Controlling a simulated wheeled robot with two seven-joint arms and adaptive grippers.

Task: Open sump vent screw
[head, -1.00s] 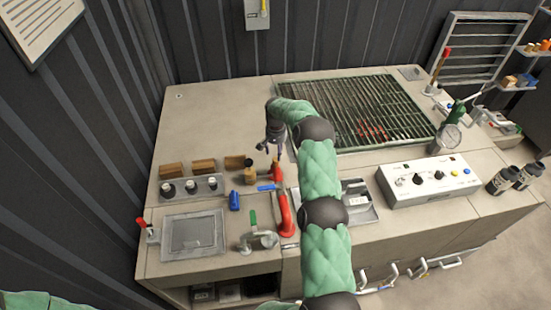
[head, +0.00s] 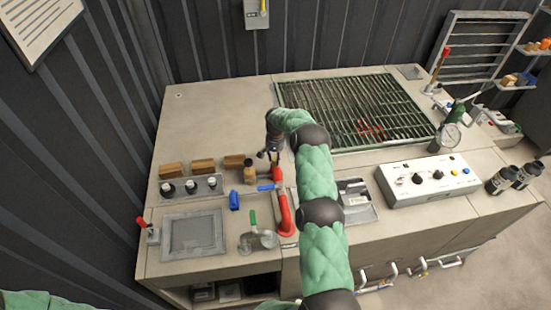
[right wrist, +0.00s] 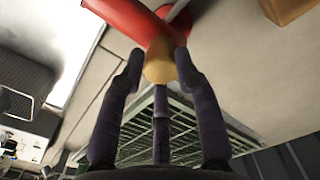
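A brass-coloured knob (right wrist: 160,62), seemingly the vent screw, sits on the red pipe's side and shows best in the right wrist view. My right gripper (head: 270,156) is at the top of the red pipe. My left gripper is out of view; only a bit of green sleeve shows at the bottom left.
A blue handle (head: 267,187), a brown bottle-like fitting (head: 249,172) and a blue part (head: 234,200) stand left of the pipe. A green-handled valve (head: 254,222) is in front. A green grating (head: 350,105) lies behind, and a white control box (head: 430,182) stands right.

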